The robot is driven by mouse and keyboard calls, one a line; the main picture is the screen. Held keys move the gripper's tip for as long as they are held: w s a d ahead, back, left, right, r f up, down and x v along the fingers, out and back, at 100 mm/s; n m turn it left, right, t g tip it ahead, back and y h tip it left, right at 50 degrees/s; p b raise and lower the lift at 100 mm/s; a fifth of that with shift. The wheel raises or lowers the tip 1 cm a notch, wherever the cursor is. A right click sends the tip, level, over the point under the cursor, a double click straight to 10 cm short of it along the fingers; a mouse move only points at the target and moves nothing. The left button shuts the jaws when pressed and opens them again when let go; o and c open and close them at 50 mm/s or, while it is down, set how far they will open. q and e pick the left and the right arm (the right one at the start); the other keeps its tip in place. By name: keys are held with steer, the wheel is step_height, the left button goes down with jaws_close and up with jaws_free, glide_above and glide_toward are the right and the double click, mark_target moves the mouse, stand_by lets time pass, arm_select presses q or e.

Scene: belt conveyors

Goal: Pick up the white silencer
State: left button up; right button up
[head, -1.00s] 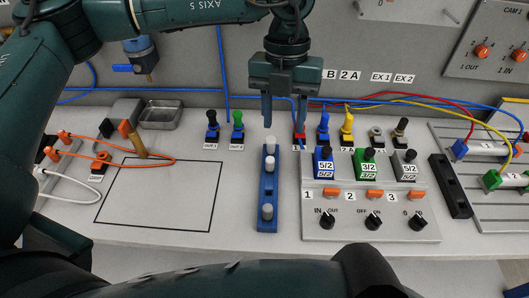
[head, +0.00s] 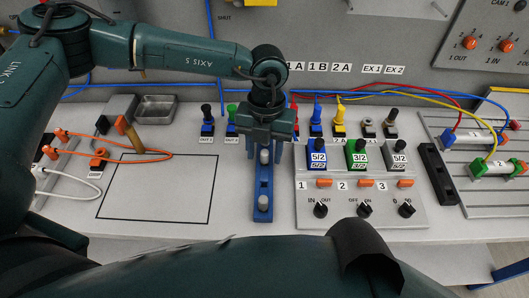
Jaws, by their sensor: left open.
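The blue rack (head: 263,185) stands upright-on on the bench and holds small white-grey silencers. One silencer (head: 263,203) sits near its front end and another silencer (head: 264,156) sits farther back. The rear end of the rack, where a third silencer stood in the earlier view, is hidden behind my left gripper. My left gripper (head: 264,150) points down over the rear part of the rack, open, with one finger on each side of the rack's line. I cannot tell whether the fingers touch a silencer. My right gripper is not in view.
The valve panel (head: 430,212) with switches stands close right of the rack. Coloured valves, including a green one (head: 232,115), stand behind the gripper. A black-outlined empty area (head: 160,190) lies left. Blue, yellow and red hoses run along the back.

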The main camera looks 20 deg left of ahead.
arm_select(q)
steer(key=shift+f, duration=0.55)
jaws_close()
